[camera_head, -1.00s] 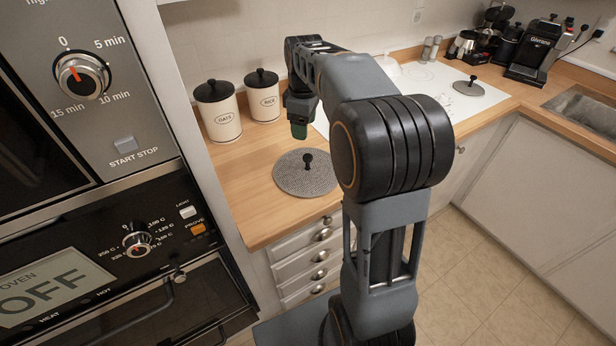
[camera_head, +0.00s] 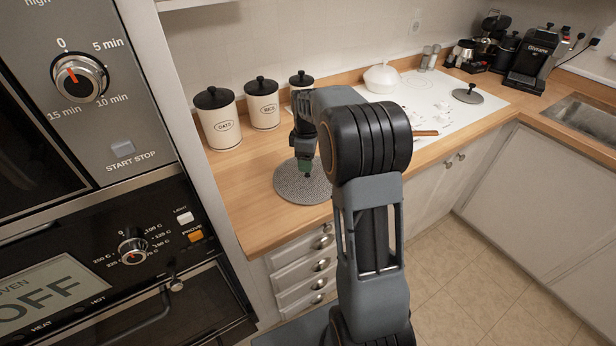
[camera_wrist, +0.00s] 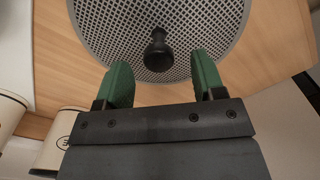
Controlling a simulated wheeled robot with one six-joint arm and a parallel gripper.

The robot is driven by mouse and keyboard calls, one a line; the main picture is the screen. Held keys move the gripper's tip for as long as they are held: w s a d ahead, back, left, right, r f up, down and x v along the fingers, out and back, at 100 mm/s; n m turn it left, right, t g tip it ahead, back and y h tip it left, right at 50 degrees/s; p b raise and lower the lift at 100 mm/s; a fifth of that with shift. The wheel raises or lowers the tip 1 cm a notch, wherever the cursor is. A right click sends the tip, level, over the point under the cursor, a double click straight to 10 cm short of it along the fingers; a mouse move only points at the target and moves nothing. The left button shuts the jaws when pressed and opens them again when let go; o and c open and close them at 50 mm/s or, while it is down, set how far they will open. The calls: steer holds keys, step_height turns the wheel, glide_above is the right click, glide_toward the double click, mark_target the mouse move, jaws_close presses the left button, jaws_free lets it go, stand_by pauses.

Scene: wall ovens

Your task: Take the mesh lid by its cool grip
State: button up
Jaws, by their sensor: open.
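The mesh lid (camera_head: 296,190) is a round grey perforated disc lying on the wooden counter. In the wrist view the mesh lid (camera_wrist: 205,22) fills the upper middle, with its black knob grip (camera_wrist: 158,50) upright near its centre. My gripper (camera_head: 305,170) is over the lid in the head view and hides most of the grip there. In the wrist view my gripper (camera_wrist: 161,78) is open, its two green fingers apart. The grip stands just beyond the fingertips, roughly centred between them. I cannot tell the exact height gap.
Canisters marked oats (camera_head: 218,118) and rice (camera_head: 262,103) stand behind the lid, with a third canister (camera_head: 301,85) beside them. The oven panel (camera_head: 95,240) walls off the left. A white hob (camera_head: 430,90) lies to the right. Bare counter (camera_head: 255,215) lies left of the lid.

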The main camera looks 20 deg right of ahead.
mark_target(312, 188)
steer(key=shift+d+f, duration=0.1)
steer(key=shift+f, duration=2.1)
steer(key=shift+c, duration=0.4)
steer(key=c, duration=1)
steer(key=shift+r, duration=0.1)
